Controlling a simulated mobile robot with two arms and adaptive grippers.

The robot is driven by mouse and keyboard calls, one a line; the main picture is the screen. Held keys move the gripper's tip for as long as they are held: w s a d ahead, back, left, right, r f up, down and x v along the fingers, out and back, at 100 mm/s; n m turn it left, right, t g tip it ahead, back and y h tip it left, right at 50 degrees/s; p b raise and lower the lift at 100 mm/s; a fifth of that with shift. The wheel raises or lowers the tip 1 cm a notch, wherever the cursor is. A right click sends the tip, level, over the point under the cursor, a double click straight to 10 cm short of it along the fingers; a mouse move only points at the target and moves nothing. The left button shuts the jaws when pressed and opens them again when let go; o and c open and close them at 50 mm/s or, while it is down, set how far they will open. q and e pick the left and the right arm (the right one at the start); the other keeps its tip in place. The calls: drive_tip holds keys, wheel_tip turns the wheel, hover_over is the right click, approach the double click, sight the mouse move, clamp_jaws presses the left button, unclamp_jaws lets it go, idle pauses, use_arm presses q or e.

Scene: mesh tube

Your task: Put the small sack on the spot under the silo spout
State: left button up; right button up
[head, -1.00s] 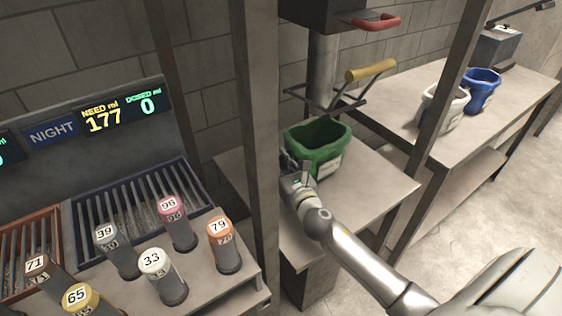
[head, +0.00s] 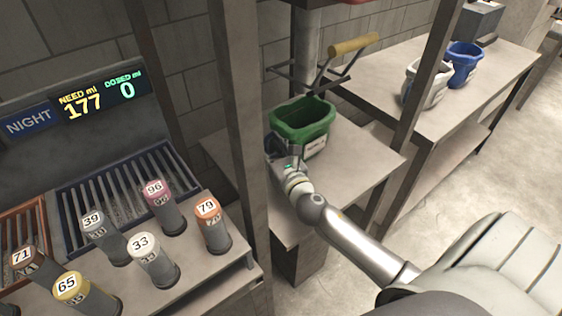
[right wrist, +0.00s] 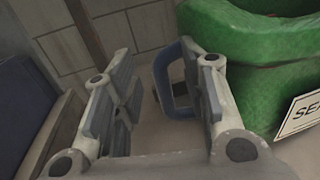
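A green sack (head: 302,128), open at the top, stands upright on the middle bench (head: 360,160), below a grey vertical pipe (head: 307,45) that looks like the silo spout. A white sack (head: 426,88) and a blue sack (head: 464,62) stand on the back right bench. I cannot tell which sack counts as small. My right gripper (head: 282,158) is at the near left side of the green sack. In the right wrist view its fingers (right wrist: 155,90) are apart, with a blue loop (right wrist: 165,90) beside the right finger; the green sack (right wrist: 245,55) is to the right. My left gripper is not in view.
A steel post (head: 238,140) stands left of the middle bench. A yellow-handled lever (head: 353,44) sits above the green sack. At left are several numbered cylinders (head: 152,262), a slatted tray (head: 120,190) and a display reading 177 and 0 (head: 100,100).

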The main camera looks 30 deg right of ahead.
drive_tip(key=s+a, duration=0.1)
drive_tip(key=s, duration=0.8)
drive_tip(key=shift+s, duration=0.4)
